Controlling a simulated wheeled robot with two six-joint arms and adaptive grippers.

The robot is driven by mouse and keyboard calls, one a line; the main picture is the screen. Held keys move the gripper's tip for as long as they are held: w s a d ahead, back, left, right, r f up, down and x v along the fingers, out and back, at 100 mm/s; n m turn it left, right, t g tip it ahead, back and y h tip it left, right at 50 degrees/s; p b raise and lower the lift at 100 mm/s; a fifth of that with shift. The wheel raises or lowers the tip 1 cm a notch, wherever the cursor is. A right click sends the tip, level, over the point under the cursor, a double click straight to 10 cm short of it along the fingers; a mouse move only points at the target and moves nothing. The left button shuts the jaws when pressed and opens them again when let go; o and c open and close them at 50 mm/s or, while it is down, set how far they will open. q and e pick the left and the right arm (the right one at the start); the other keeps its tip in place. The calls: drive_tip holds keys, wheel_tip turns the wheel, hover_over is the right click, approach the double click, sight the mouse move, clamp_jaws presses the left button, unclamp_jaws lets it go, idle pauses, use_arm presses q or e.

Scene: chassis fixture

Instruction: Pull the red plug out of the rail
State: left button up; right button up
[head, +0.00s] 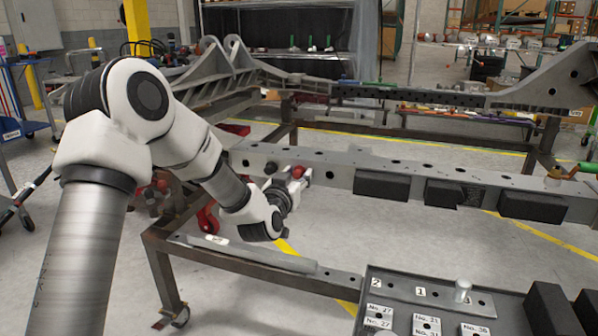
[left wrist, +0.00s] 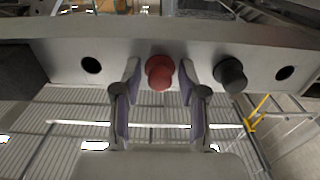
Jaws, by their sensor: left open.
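The red plug (left wrist: 160,72) sits in the side face of the grey rail (left wrist: 205,62). In the left wrist view it stands between the two fingers of my left gripper (left wrist: 160,85). The fingers are open, one on each side of the plug, with a small gap showing on both sides. In the head view my left gripper (head: 296,179) is at the side of the rail (head: 346,171), with red (head: 297,171) showing between its fingers. My right gripper is not in view.
A black plug (left wrist: 229,75) sits in the rail just right of the right finger. Empty holes (left wrist: 91,65) lie farther along the rail. Black blocks (head: 382,186) are on the rail's side in the head view. A labelled tray (head: 395,285) stands at the front right.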

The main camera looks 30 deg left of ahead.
sight(296, 176)
use_arm(q)
clamp_jaws()
drive_tip(key=shift+s, duration=0.15)
drive_tip(key=shift+v, duration=2.35)
